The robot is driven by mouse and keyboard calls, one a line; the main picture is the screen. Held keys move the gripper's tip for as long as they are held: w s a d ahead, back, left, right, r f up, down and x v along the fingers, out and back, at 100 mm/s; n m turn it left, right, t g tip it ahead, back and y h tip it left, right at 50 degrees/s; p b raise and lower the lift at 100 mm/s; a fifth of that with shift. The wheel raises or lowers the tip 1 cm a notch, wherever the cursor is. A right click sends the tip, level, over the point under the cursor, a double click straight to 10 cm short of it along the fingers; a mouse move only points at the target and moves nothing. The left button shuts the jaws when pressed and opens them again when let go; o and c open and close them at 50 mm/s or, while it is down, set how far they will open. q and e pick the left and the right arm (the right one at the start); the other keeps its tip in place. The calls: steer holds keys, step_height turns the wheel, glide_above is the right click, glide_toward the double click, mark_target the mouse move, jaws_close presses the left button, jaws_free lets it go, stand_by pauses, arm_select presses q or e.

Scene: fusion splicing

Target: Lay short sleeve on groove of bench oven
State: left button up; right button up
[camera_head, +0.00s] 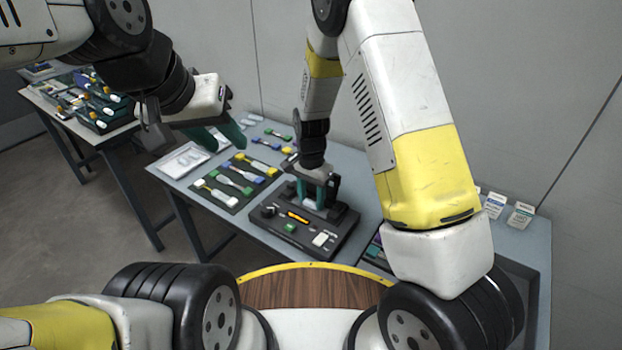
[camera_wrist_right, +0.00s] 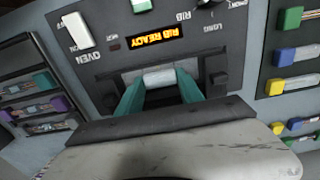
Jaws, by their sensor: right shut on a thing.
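The bench oven (camera_head: 272,222) is a dark box on the table in the head view, with an amber display. The right wrist view shows its panel close up, the display (camera_wrist_right: 155,37) reading "RIB READY". My right gripper (camera_wrist_right: 161,84) points down at the oven, its teal fingers shut on a short whitish sleeve (camera_wrist_right: 158,76). The sleeve lies crosswise at a dark recess in the oven; I cannot tell whether it touches the groove. In the head view the right gripper (camera_head: 318,200) hides that spot. My left gripper (camera_head: 219,136) is open and empty, above the table's left part.
A dark mat (camera_head: 211,206) with several coloured connector pieces lies left of the oven. A white tray (camera_head: 184,160) is at the table's left end. Labelled white boxes (camera_head: 520,214) stand at the right. Another table (camera_head: 48,97) with loaded racks is at far left.

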steer(key=shift+f, duration=0.1)
steer(key=o, duration=1.3)
step_height(320, 180, up, 12)
step_height(320, 180, up, 14)
steer(key=n+t+y, duration=0.2)
steer(key=n, duration=0.1)
glide_above(311, 202)
steer(key=s+d, duration=0.7)
steer(key=d, duration=0.1)
steer(key=s+d+r+n+t, duration=0.2)
steer(key=s+d+r, duration=0.1)
steer(key=s, duration=0.3)
steer(key=s+d+r+n+t, duration=0.2)
steer(key=s+d+r, duration=0.1)
steer(key=s, duration=0.4)
steer(key=shift+r, duration=0.3)
